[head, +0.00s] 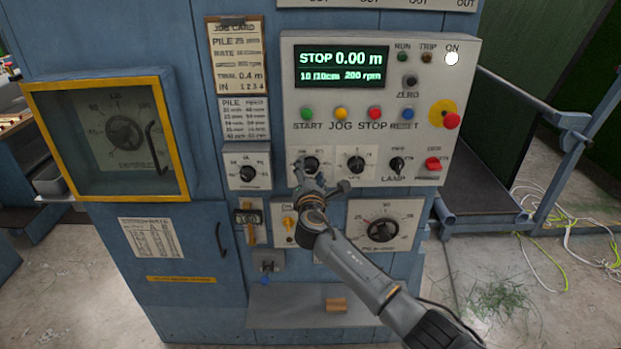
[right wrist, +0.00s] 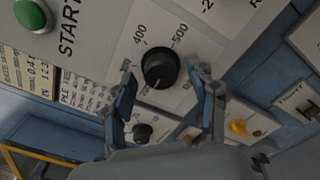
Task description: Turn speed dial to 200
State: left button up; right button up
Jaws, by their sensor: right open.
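The speed dial (head: 311,163) is a black round knob on the grey control panel, below the START and JOG buttons. In the right wrist view the dial (right wrist: 160,66) shows the marks 400 and 500 beside it. Its lower marks are partly hidden by my fingers, and its pointer is too small to read surely. The display (head: 341,66) reads STOP 0.00 m and 200 rpm. My right gripper (head: 319,178) is open in front of the dial, with one finger (right wrist: 165,76) on each side of it. I cannot tell whether they touch it. My left gripper is out of view.
A second black knob (head: 356,164) sits just right of the dial, with the lamp switch (head: 397,165) beyond it. Below are a yellow switch (head: 289,223) and a large round dial (head: 383,230). A yellow-framed window (head: 60,138) stands at left.

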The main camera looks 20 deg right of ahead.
jog(key=v, duration=1.1)
jog(key=shift+s, duration=0.3)
jog(key=shift+a, duration=0.1)
jog(key=s+d+f+m+g+y+b, duration=0.1)
jog(key=s+f+m+g+b, duration=0.15)
jog(key=f, duration=1.05)
jog(key=s+d+f+m+g+y+b, duration=0.15)
jog(key=s+f, duration=0.25)
jog(key=f, duration=0.9)
jog(key=s+f+m+g+b, duration=0.2)
jog(key=s+f+g, duration=0.1)
jog(key=f, duration=1.1)
jog(key=s+d+f+m+g+y+b, duration=0.1)
jog(key=s+f+m+g+b, duration=0.4)
jog(key=s+f, duration=1.35)
jog(key=s+f+m+g+b, duration=0.1)
jog(key=s+f+m+g, duration=0.1)
jog(key=s+f+m, duration=0.3)
jog(key=s+f+m+g+y+b, duration=0.1)
jog(key=s+f+m, duration=0.4)
jog(key=s+f, duration=0.7)
jog(key=s+d+g+b, duration=0.1)
jog(key=s, duration=1.2)
jog(key=shift+s+f+m, duration=0.3)
jog(key=shift+f, duration=0.05)
